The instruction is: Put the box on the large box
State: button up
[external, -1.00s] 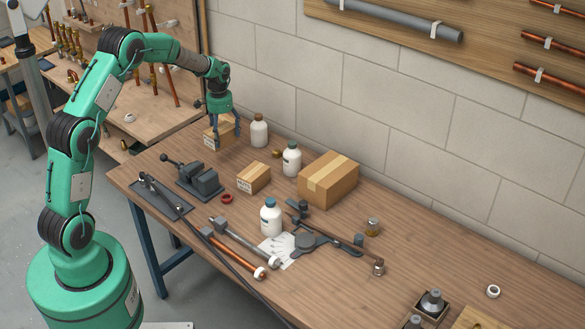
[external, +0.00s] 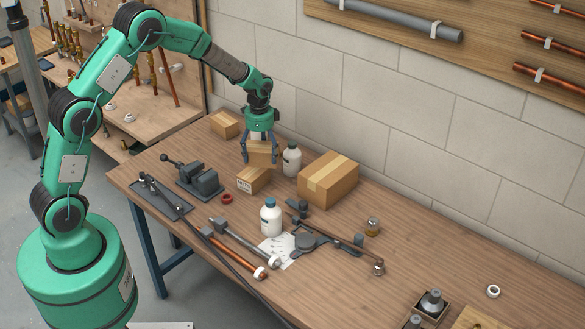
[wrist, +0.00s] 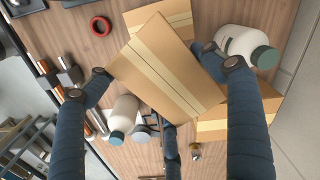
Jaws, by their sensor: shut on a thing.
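A small cardboard box (external: 262,147) with tape is held in my gripper (external: 259,158), whose fingers are shut on its sides. In the wrist view the held box (wrist: 168,68) sits tilted between the fingers. It is above another small cardboard box (external: 250,181) on the table; a gap cannot be judged from the external view. The large box (external: 328,180), brown with a tape strip, stands on the table to the right of my gripper. In the wrist view part of the large box (wrist: 240,126) shows behind a finger.
A white bottle (external: 291,160) stands between my gripper and the large box. Another bottle (external: 270,218) stands nearer the front. A third cardboard box (external: 224,124) is at the table's back left. A vise (external: 200,182), pipes and tools lie left and in front.

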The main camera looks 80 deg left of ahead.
jog(key=w+d+r+m+p, duration=0.1)
jog(key=d+m, duration=0.1)
jog(key=d, duration=0.2)
jog(key=w+d+m+p, duration=0.2)
jog(key=d, duration=0.3)
jog(key=w+d+r+m+p, duration=0.1)
jog(key=w+d+m, duration=0.1)
jog(key=d, duration=0.2)
jog(key=shift+w+d+r+m, duration=0.25)
jog(key=shift+d+r+m, duration=0.05)
jog(key=shift+d+m, duration=0.1)
jog(key=shift+w, duration=0.1)
jog(key=p, duration=0.2)
send_over(317, 178)
jog(key=shift+f, duration=0.7)
jog(key=shift+f, duration=0.1)
jog(key=shift+f, duration=1.7)
jog(key=shift+f, duration=0.15)
